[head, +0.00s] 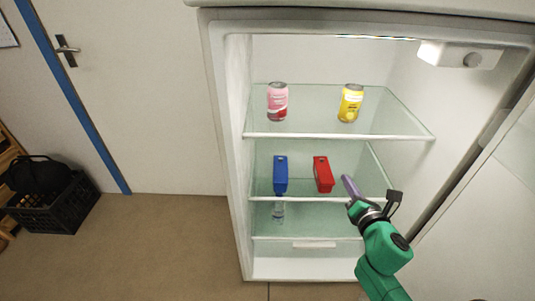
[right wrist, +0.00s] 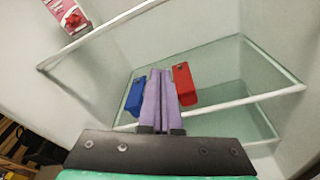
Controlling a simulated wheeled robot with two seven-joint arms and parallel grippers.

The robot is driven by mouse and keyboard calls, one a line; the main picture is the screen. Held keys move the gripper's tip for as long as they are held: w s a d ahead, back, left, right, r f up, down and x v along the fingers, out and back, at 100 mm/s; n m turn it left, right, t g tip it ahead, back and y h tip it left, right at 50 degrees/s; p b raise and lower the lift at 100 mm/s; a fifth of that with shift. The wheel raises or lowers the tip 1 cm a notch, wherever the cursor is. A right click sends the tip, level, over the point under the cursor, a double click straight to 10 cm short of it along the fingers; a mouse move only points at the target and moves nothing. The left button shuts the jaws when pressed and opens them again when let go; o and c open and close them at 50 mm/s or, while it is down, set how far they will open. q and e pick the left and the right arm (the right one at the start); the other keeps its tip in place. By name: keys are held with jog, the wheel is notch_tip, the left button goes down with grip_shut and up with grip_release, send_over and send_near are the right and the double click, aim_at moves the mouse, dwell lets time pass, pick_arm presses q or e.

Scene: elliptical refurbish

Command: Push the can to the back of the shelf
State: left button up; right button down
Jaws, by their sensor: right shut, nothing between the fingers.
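A pink and red can (head: 277,102) stands upright on the left of the top glass shelf (head: 330,130) in the fridge. A yellow can (head: 350,103) stands upright to its right on the same shelf. The pink can also shows at the upper left of the right wrist view (right wrist: 68,14). My right gripper (head: 347,182), with purple fingers, is below the top shelf, in front of the middle shelf's right side. It is shut and empty, apart from both cans. Its fingers also show in the right wrist view (right wrist: 160,80). My left gripper is not in view.
A blue carton (head: 280,174) and a red carton (head: 322,175) are on the middle shelf. The fridge door (head: 480,200) is open at the right. A black crate (head: 50,205) is far left.

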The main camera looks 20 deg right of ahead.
jog(key=d+r+n+t+h+p, duration=0.15)
jog(key=d+r+n, duration=0.25)
jog(key=r, duration=0.6)
send_near(352, 117)
jog(key=shift+n+g+h, duration=0.25)
jog(key=shift+n+h, duration=0.05)
jog(key=shift+h, duration=0.05)
jog(key=x, duration=0.7)
jog(key=shift+a+p, duration=0.2)
jog(key=shift+p, duration=0.2)
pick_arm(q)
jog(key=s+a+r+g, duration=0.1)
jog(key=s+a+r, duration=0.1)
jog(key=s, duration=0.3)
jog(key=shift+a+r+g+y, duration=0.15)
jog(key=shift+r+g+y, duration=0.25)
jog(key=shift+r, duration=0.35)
pick_arm(e)
jog(key=shift+r, duration=0.1)
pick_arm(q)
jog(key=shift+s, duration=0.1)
